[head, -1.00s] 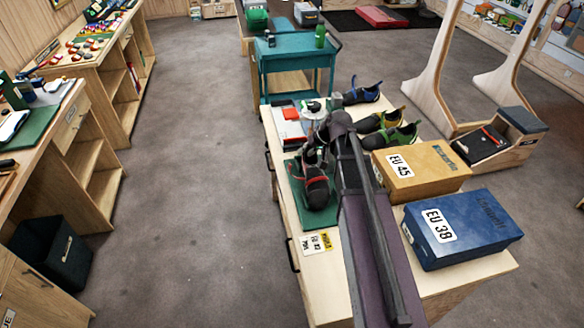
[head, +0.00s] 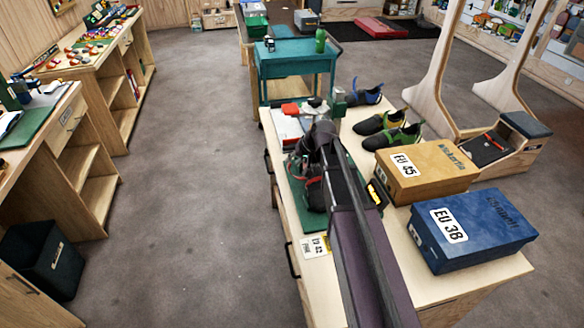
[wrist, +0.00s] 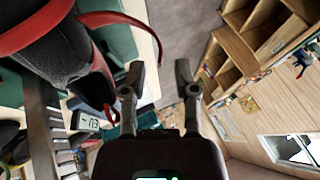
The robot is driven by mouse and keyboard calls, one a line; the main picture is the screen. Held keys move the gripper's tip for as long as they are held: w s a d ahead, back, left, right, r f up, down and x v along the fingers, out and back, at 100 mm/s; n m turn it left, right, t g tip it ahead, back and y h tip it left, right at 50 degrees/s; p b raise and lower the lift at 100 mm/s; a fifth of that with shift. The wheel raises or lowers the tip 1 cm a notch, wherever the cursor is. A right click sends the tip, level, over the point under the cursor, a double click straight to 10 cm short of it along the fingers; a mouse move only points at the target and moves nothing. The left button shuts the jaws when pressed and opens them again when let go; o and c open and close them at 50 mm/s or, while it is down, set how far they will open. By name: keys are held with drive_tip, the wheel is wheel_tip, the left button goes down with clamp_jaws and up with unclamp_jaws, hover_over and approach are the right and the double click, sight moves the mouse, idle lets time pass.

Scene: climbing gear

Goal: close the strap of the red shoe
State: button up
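The red shoe (head: 314,195), dark with red trim, stands on a green mat (head: 305,222) on the table; my arm hides much of it in the head view. The wrist view shows its dark body (wrist: 60,55) close up at the left. A red strap (wrist: 112,19) stands out loose from the shoe and curves to the right, its end near my fingertips. My gripper (wrist: 158,76) is open beside the shoe, fingers apart. I see nothing clamped between them. In the head view the fingers are hard to make out behind my arm.
A yellow EU 45 box (head: 428,172) and a blue EU 38 box (head: 472,230) stand on the table's right. Dark shoes with green and yellow trim (head: 392,132) and a blue-trimmed shoe (head: 367,95) lie farther back. A teal cart (head: 297,67) stands behind. Floor left of the table is clear.

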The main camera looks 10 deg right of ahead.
drive_tip(key=shift+b+x, duration=0.5)
drive_tip(key=shift+x, duration=0.4)
clamp_jaws()
